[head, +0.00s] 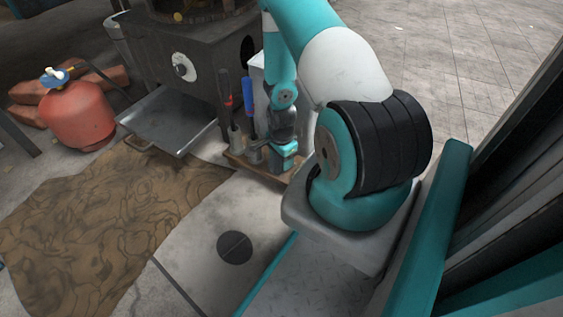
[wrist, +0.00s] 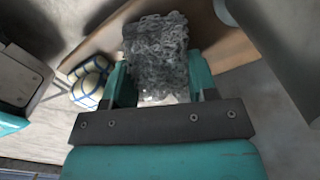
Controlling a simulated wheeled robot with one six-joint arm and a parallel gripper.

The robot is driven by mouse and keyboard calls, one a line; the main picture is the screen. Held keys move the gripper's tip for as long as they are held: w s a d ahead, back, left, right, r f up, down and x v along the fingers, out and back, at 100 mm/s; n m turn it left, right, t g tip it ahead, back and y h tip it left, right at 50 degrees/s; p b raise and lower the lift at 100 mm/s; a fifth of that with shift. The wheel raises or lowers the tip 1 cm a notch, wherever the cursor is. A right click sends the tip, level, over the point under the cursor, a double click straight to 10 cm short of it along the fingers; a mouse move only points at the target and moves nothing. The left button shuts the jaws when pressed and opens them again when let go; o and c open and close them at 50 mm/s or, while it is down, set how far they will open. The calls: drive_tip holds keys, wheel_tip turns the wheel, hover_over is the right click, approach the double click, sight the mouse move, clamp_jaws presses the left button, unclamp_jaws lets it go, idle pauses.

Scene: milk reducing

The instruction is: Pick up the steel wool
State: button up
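The steel wool (wrist: 156,42) is a grey, curly block in the upper middle of the wrist view. My gripper (wrist: 160,70) has its two teal fingers on the left and right of its lower part. The fingers look very close to its sides, but I cannot tell whether they press on it. In the head view my gripper (head: 284,156) is low over a wooden tray (head: 240,162); the steel wool is hidden there.
Upright tools, one with a blue handle (head: 248,95), stand beside my gripper. A dark stove (head: 190,65), metal pan (head: 172,120), red gas bottle (head: 78,115) and brown mat (head: 95,225) are to the left.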

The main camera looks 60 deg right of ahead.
drive_tip(key=shift+c, duration=0.3)
wheel_tip(320, 180, up, 20)
drive_tip(key=p, duration=1.1)
